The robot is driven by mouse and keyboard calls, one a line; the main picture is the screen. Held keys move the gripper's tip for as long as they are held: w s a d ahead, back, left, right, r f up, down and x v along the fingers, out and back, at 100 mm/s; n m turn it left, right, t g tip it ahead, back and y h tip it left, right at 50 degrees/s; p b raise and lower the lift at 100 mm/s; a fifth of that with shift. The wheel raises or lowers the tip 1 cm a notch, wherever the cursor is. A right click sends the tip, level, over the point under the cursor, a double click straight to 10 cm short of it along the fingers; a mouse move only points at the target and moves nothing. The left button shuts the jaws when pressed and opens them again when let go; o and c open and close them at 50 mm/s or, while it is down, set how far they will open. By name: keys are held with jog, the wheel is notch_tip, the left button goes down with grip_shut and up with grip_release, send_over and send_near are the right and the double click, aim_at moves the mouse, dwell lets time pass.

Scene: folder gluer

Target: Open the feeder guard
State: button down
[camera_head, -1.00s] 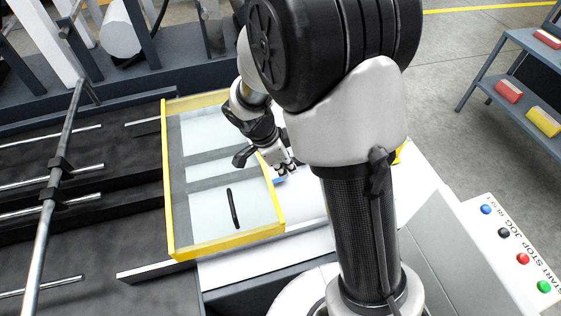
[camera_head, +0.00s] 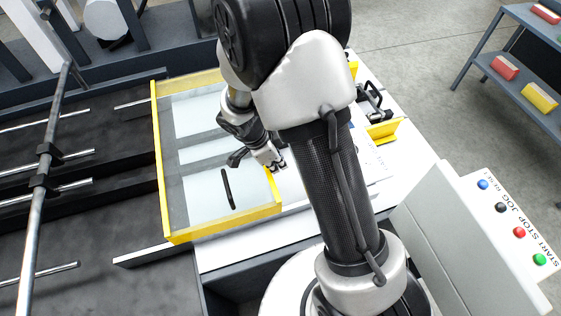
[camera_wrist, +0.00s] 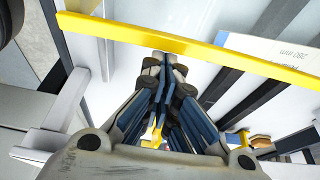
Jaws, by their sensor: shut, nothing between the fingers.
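The feeder guard (camera_head: 222,227) is a clear panel in a yellow frame, left of my arm in the head view. A black bar-shaped handle (camera_head: 228,189) sits on its panel. My gripper (camera_head: 280,165) is at the frame's right edge, with its fingers shut and empty. In the wrist view, the shut fingertips (camera_wrist: 166,60) point at a yellow bar (camera_wrist: 195,48), which looks like the guard's edge. I cannot tell whether they touch it. My arm hides part of the guard's right side.
Dark rails with metal rods (camera_head: 45,185) lie left of the guard. A control panel with coloured buttons (camera_head: 519,232) is at the right. A shelf (camera_head: 490,62) with red and yellow boxes stands at the back right. Open floor lies between.

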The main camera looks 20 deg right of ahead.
aim_at(236, 182)
jog(key=shift+a, duration=0.1)
jog(key=a+b, duration=0.5)
jog(key=a, duration=0.8)
jog(key=shift+a, duration=0.2)
